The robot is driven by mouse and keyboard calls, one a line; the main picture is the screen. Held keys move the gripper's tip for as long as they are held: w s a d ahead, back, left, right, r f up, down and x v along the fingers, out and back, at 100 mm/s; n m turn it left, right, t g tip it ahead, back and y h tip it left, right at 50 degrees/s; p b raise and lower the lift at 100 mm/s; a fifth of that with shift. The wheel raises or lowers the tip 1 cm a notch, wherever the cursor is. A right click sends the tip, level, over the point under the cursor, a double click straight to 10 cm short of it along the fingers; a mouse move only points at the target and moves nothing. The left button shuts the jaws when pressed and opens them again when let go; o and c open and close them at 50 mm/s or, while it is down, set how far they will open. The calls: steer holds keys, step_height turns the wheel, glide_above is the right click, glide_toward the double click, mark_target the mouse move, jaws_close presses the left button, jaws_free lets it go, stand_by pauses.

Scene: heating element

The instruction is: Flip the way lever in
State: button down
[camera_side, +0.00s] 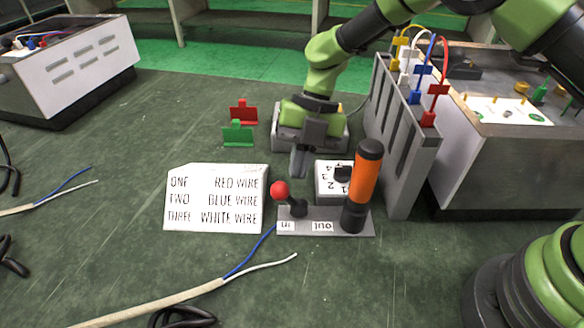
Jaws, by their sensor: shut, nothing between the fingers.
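The way lever (289,199) is a short black stick with a red ball knob, on a grey base plate (325,227). It tilts to the left, toward the "in" label (287,226); the "out" label (322,227) is to its right. My gripper (298,174) points down just behind and above the lever, close to the red knob. Its fingers look shut and empty. I cannot tell whether they touch the lever.
An orange-and-black handle (362,185) stands upright on the plate's right end. Behind is a white numbered selector (333,181). A grey rack (403,140) with coloured plugs stands right. A white wire-list sign (215,198) lies left. Loose cables (170,299) cross the front.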

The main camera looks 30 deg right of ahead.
mark_target(282, 183)
steer(key=shift+w+a+f, duration=0.15)
steer(key=shift+a+f, duration=0.45)
steer(key=shift+f, duration=0.05)
steer(key=shift+w+a+f, duration=0.25)
steer(key=shift+a+f, duration=0.15)
steer(key=shift+a, duration=0.2)
